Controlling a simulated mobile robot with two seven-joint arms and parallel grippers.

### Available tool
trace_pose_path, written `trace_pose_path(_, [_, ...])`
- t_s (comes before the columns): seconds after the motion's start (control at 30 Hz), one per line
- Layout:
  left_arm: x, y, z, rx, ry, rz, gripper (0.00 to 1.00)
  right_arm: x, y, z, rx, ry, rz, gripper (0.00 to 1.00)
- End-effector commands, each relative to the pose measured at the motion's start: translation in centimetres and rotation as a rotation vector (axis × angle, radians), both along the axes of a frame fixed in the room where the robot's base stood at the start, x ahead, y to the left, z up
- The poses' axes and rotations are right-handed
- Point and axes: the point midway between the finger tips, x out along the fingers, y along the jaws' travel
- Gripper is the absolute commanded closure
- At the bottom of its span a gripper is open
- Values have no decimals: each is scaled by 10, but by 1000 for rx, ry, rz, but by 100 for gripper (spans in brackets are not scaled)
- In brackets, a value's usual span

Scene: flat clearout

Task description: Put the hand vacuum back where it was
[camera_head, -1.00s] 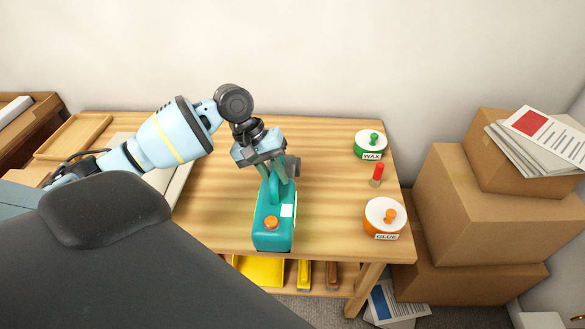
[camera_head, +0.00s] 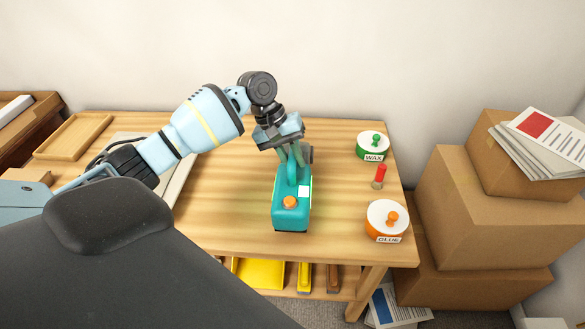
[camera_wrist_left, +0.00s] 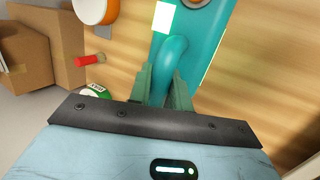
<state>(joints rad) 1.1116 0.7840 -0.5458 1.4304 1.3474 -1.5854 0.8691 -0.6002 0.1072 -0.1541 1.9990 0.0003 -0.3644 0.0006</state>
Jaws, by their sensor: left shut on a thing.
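The hand vacuum (camera_head: 291,210) is teal with an orange button and a white label. It is over the middle of the wooden table (camera_head: 235,200) in the head view; whether it touches the top I cannot tell. My left gripper (camera_head: 294,160) is shut on its handle from above. In the left wrist view the teal handle (camera_wrist_left: 172,55) passes between the two fingers (camera_wrist_left: 163,88) of my left gripper. My right gripper is not in view.
A green WAX tin (camera_head: 371,150), a small red-topped item (camera_head: 380,174) and an orange GLUE tin (camera_head: 384,228) stand along the table's right side. Cardboard boxes (camera_head: 480,220) are stacked right of the table. A wooden tray (camera_head: 72,136) lies at the back left.

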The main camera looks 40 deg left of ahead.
Motion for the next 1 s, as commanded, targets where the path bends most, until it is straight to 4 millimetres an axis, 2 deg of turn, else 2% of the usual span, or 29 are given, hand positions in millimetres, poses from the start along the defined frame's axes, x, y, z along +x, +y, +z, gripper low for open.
trace_pose_path(0.3, [0, 0, -31, -2, -5, 1, 100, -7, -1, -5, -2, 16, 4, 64])
trace_pose_path(0.67, [1, 0, -33, -2, -6, 1, 100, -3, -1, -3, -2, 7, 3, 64])
trace_pose_path(0.7, [-1, 0, -35, 0, -1, 0, 75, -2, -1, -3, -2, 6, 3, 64])
trace_pose_path(0.8, [-1, 0, -35, 0, -1, 0, 62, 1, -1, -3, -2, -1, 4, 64])
trace_pose_path(0.83, [-1, 0, -35, 0, -1, 0, 59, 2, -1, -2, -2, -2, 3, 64])
trace_pose_path(1.0, [-1, 0, -35, 0, -1, 0, 59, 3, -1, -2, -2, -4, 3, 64])
